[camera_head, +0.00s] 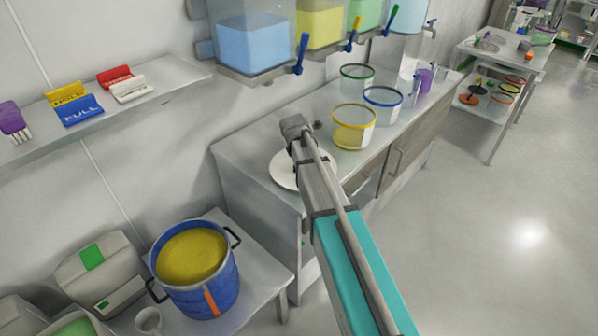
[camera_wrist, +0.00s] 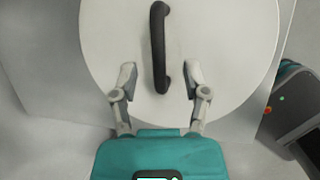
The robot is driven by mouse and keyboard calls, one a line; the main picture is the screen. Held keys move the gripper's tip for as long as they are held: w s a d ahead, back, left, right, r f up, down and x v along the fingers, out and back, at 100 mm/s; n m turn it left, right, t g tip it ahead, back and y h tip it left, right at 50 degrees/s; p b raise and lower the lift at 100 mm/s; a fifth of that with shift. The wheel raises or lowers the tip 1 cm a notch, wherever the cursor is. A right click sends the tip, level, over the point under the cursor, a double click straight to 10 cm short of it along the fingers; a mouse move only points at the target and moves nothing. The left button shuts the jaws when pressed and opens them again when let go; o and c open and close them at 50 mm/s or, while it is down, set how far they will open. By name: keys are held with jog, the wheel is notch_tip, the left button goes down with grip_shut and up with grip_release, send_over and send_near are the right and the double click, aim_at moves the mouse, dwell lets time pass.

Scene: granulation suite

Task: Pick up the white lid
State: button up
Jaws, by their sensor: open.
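The white lid (camera_wrist: 215,50) is a round white disc that fills most of the upper wrist view. Its dark bar handle (camera_wrist: 158,45) runs up the picture, and its lower end lies between my fingers. My gripper (camera_wrist: 160,75) is open, one finger on each side of the handle, with a gap on both sides. In the head view the lid (camera_head: 283,170) lies on the near end of the grey counter, partly hidden behind my arm. The fingers are hidden there.
Clear tubs with yellow (camera_head: 353,127), blue (camera_head: 382,103) and green (camera_head: 356,76) rims stand on the counter (camera_head: 245,150) beyond the lid. Dispensers hang above. A blue pot (camera_head: 205,290) of yellow material stands on a lower table at left. The floor at right is clear.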

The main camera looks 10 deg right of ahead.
jog(key=shift+b+x, duration=1.2)
jog(key=shift+x, duration=0.45)
grip_shut()
